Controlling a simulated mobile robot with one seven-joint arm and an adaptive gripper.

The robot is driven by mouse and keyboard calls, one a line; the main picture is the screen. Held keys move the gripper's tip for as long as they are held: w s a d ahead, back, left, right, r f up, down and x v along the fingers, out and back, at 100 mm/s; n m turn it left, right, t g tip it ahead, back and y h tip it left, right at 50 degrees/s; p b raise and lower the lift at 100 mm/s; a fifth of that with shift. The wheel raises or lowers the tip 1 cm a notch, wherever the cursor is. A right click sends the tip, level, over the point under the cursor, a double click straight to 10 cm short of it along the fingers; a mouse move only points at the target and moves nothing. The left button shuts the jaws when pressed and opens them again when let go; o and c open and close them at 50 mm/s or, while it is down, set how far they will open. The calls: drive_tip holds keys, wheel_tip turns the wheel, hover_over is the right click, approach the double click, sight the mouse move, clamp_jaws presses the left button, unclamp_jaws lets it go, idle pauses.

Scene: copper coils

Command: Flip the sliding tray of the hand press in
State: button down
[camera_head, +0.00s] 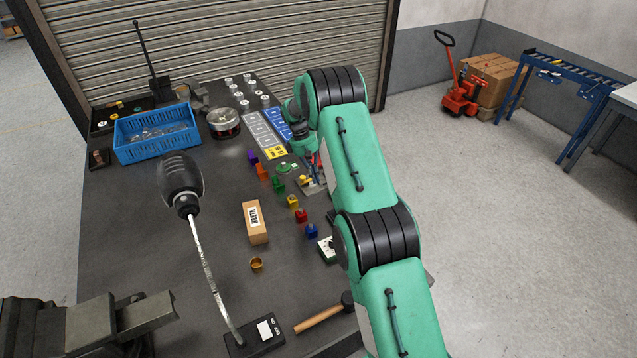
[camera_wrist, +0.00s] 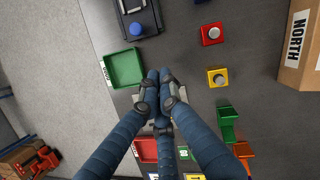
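I cannot pick out the hand press or its sliding tray for certain. In the wrist view a black device with a blue round knob (camera_wrist: 137,29) stands at the top, left of centre; what it is stays unclear. My gripper (camera_wrist: 160,76) points down at the table, its blue-grey fingertips close together with nothing visible between them. A small grey metal piece lies partly hidden under the fingers. In the head view my gripper (camera_head: 311,172) is by a small grey plate (camera_head: 313,188), largely covered by my arm. A tall black lever (camera_head: 146,48) stands at the back left.
A green tray (camera_wrist: 122,68) and a red tray (camera_wrist: 145,151) lie near my fingers. Coloured blocks, a box marked NORTH (camera_head: 254,222), a hammer (camera_head: 318,318) and a blue crate (camera_head: 155,134) are on the table. A black-handled flexible stand (camera_head: 181,180) rises in front.

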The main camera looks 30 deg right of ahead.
drive_tip(key=x, duration=0.8)
drive_tip(key=shift+s+f, duration=0.1)
drive_tip(key=shift+f, duration=0.15)
drive_tip(key=s, duration=0.1)
drive_tip(key=s+d, duration=0.1)
drive_tip(key=shift+s+d+f, duration=0.2)
drive_tip(key=shift+s+f, duration=0.1)
drive_tip(key=shift+f, duration=0.1)
drive_tip(key=shift+s+d+f, duration=0.2)
drive_tip(key=shift+s, duration=0.2)
drive_tip(key=shift+s+d, duration=0.1)
drive_tip(key=shift+s, duration=0.1)
drive_tip(key=shift+s, duration=0.15)
drive_tip(key=s+p, duration=0.1)
drive_tip(key=s, duration=1.1)
drive_tip(key=shift+s, duration=0.15)
